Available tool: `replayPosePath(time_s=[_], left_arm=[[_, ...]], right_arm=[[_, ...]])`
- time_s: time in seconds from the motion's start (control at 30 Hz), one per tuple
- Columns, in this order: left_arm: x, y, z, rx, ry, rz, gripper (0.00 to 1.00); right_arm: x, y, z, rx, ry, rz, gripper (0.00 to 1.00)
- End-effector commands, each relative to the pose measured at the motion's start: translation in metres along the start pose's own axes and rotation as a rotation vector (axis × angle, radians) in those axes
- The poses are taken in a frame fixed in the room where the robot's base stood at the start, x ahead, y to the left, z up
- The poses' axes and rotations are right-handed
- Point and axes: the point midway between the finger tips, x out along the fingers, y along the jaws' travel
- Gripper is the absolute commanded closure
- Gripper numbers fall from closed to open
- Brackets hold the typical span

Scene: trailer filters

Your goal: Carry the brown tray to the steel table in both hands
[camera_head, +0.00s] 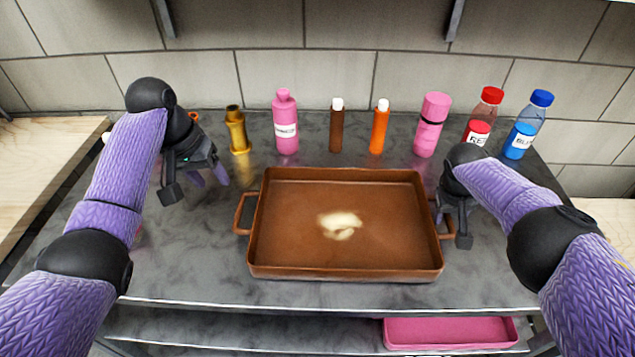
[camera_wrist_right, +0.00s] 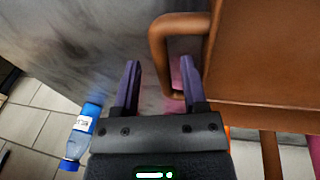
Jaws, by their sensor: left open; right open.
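The brown tray (camera_head: 285,255) lies flat on a grey, mottled metal-looking table (camera_head: 180,265), with a pale yellow lump (camera_head: 340,224) in it. It has a loop handle at each short side. My left gripper (camera_head: 196,185) is open and empty, left of and apart from the left handle (camera_head: 242,214). My right gripper (camera_head: 460,222) is open at the right handle (camera_head: 446,223). In the right wrist view, the handle's outer bar (camera_wrist_right: 155,55) shows between the spread fingers (camera_wrist_right: 160,85), and one finger overlaps the loop. I cannot tell whether they touch.
Along the back stand a gold pepper-mill-shaped item (camera_head: 237,130), pink bottles (camera_head: 286,122), brown (camera_head: 336,125) and orange (camera_head: 379,127) tubes, and red-capped (camera_head: 482,115) and blue-capped (camera_head: 528,123) bottles. A pink tray (camera_head: 450,333) sits on the lower shelf. A wooden surface (camera_head: 45,165) is at left.

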Motion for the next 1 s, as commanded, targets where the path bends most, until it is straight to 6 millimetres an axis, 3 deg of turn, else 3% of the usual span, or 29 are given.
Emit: replayPosePath(time_s=[0.27,0.37,0.53,0.7,1.0], left_arm=[[-0.009,0.000,0.000,0.000,0.000,0.000,0.45],[-0.009,0.000,0.000,0.000,0.000,0.000,0.45],[-0.008,0.000,0.000,0.000,0.000,0.000,0.45],[-0.008,0.000,0.000,0.000,0.000,0.000,0.45],[-0.008,0.000,0.000,0.000,0.000,0.000,0.45]], right_arm=[[-0.016,0.000,-0.001,-0.004,-0.002,-0.006,0.45],[-0.035,0.001,0.000,-0.002,0.003,-0.001,0.45],[-0.085,0.001,-0.001,0.001,0.003,-0.002,0.45],[-0.113,0.000,-0.001,0.001,0.001,-0.001,0.45],[-0.120,0.000,0.000,0.000,0.000,0.000,0.45]])
